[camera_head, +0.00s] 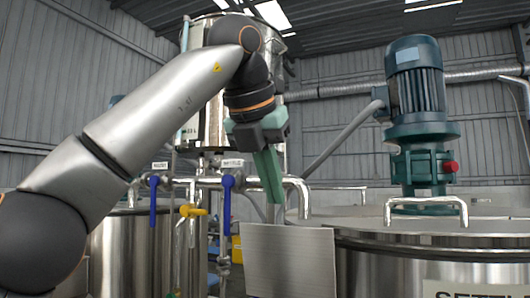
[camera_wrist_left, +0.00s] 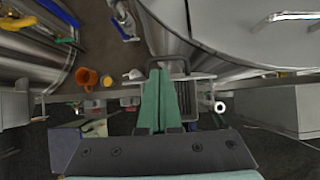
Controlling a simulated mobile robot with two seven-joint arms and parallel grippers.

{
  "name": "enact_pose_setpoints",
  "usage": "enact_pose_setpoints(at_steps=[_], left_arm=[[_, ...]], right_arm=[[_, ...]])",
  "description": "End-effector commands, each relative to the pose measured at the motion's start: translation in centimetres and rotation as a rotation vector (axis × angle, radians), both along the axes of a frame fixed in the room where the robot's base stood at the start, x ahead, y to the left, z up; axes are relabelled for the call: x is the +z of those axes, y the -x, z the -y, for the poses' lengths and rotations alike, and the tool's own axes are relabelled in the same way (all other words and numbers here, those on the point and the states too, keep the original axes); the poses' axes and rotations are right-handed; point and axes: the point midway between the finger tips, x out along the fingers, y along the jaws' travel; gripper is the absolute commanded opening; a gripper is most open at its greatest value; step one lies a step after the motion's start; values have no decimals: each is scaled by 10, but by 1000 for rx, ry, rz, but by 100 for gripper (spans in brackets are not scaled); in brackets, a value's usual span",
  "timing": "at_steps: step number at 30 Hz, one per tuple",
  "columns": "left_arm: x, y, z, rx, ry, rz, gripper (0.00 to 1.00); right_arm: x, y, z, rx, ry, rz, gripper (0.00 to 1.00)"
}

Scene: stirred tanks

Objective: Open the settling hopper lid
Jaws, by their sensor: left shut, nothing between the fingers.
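The settling hopper is the wide steel tank (camera_head: 400,265) at the right of the head view, with a partly cut-off "SETTL" label (camera_head: 475,290). Its lid (camera_head: 350,224) lies flat on top and carries a silver bar handle (camera_head: 426,203) near the front edge. In the left wrist view the lid (camera_wrist_left: 235,30) is at the upper right, with a handle (camera_wrist_left: 290,17) at the right edge. My left gripper (camera_head: 273,198) is shut and empty, green fingers pointing down, left of the handle and apart from it. It also shows in the left wrist view (camera_wrist_left: 157,75). My right gripper is out of view.
A green motor (camera_head: 418,100) stands on the hopper top behind the handle. Pipes with blue valve levers (camera_head: 228,195) and a yellow valve (camera_head: 192,211) are to the left. A pale flat panel (camera_head: 290,262) stands below my gripper. An orange mug-like object (camera_wrist_left: 87,78) shows left.

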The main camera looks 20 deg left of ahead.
Motion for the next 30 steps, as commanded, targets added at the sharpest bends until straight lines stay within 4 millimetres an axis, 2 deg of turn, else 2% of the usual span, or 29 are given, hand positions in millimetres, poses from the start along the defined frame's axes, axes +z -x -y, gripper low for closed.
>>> enact_pose_setpoints(at_steps=[1,6,12,19,30], left_arm=[[10,7,1,2,1,3,0],[32,22,1,2,1,2,0],[45,31,1,2,-1,-2,0],[53,37,0,1,0,1,0],[55,38,0,0,0,2,0]], right_arm=[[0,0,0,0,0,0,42],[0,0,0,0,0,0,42],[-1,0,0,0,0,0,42],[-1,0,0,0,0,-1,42],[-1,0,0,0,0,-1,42]])
